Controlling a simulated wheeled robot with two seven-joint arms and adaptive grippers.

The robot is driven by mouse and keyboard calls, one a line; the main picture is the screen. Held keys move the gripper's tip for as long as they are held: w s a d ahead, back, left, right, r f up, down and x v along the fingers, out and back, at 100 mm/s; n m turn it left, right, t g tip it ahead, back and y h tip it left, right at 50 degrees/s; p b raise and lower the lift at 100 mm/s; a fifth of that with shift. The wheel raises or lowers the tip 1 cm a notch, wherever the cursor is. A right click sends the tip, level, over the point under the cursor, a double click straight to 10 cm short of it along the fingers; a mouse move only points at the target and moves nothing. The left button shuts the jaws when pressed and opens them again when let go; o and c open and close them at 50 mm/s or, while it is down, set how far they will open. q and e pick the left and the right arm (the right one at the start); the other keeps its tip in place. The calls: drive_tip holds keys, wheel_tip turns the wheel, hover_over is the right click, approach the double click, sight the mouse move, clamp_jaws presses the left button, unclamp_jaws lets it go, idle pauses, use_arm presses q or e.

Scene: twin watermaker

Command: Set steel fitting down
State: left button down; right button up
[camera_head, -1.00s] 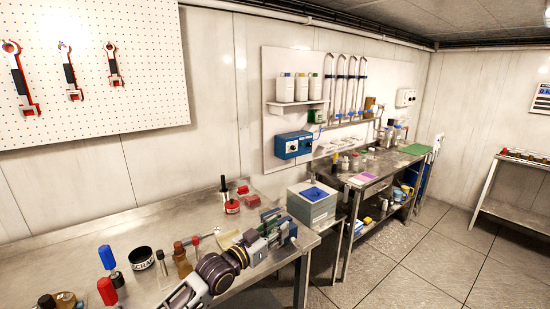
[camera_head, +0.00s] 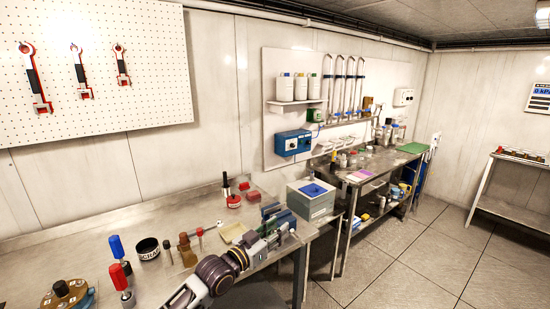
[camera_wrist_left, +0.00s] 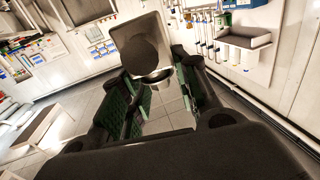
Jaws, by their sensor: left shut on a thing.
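The steel fitting (camera_wrist_left: 145,45) is a grey metal piece with a squarish, hollow-looking body and a round end. In the left wrist view it sits at the tips of my left gripper (camera_wrist_left: 160,84), between the two green-padded fingers, which are shut on it. In the head view my left gripper (camera_head: 284,232) is over the right end of the steel bench (camera_head: 85,258), near a blue vise-like tool (camera_head: 272,212). The fitting is too small to make out there. I cannot tell whether it touches a surface. My right gripper is not in view.
A grey box with a blue top (camera_head: 311,197) stands at the bench's right end. A second bench (camera_head: 372,172) stands farther right.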

use_arm(q)
drive_tip(key=shift+f, duration=0.2)
drive_tip(key=shift+s+a+f, duration=0.3)
drive_tip(key=shift+s, duration=0.05)
drive_tip(key=shift+s+a+f+n+t+y, duration=0.35)
drive_tip(key=shift+a+f+n+y, duration=0.1)
drive_tip(key=shift+a+f, duration=0.15)
drive_tip(key=shift+s+a+f+n+t+y, duration=0.35)
drive_tip(key=shift+a+f+y, duration=0.15)
drive_tip(key=shift+f, duration=0.1)
drive_tip(key=s+a+f+n+t+y, duration=0.1)
drive_tip(key=s+a+f+n+y, duration=0.2)
drive_tip(key=s+a+f+y, duration=0.2)
drive_tip(key=s+a+f+n+t+y, duration=0.2)
drive_tip(key=s+a+f+y, duration=0.3)
drive_tip(key=a+f, duration=0.7)
drive_tip(key=shift+s+a+n, duration=0.8)
drive_tip(key=shift+s+a, duration=0.4)
drive_tip(key=shift+s, duration=0.2)
